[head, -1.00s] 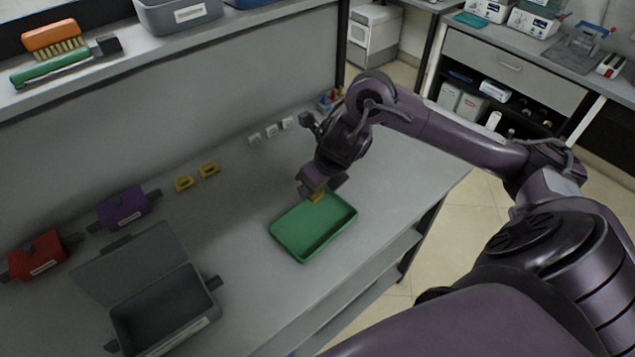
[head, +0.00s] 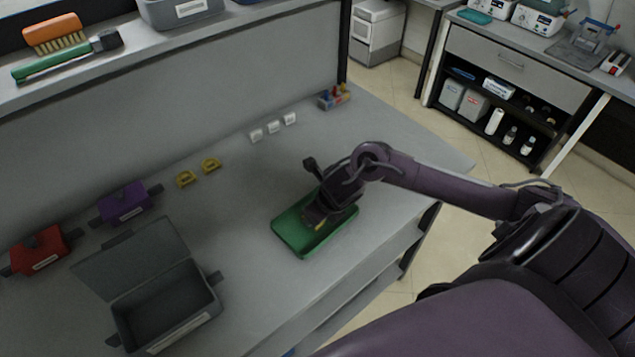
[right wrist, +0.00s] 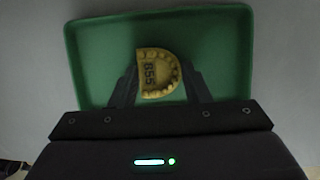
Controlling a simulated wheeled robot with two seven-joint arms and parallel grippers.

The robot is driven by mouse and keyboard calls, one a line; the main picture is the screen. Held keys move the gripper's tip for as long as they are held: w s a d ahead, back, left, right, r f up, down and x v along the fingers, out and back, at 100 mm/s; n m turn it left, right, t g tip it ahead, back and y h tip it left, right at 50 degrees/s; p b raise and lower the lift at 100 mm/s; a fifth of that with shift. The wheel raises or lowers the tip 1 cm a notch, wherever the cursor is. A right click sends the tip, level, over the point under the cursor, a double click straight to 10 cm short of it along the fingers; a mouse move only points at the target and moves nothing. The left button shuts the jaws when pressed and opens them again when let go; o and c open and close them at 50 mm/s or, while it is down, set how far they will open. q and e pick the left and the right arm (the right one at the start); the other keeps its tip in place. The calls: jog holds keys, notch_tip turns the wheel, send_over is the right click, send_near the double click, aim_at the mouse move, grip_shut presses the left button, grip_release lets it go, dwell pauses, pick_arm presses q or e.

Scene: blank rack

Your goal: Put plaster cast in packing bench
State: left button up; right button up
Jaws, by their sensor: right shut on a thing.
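A yellow plaster cast (right wrist: 158,72), a dental arch marked 855, shows between the fingers of my right gripper (right wrist: 160,85) in the right wrist view. My right gripper (head: 320,222) is shut on it, over the green tray (head: 290,236). In the head view the cast (head: 319,227) is mostly hidden by the gripper. The tray's rim also shows around the cast in the right wrist view (right wrist: 85,60). I cannot tell whether the cast touches the tray floor. Two other yellow casts (head: 187,179) (head: 210,166) lie on the bench to the left. My left gripper is not in view.
An open grey box (head: 165,305) stands on the bench (head: 255,290) at left front. Purple (head: 124,204) and red (head: 38,251) holders stand along the back, with small white blocks (head: 273,128). A shelf (head: 140,68) with brushes runs above.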

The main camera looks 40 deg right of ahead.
jog(key=shift+f, duration=0.15)
jog(key=o, duration=1)
jog(key=shift+r, duration=0.25)
jog(key=v, duration=1.2)
jog(key=shift+f, duration=0.1)
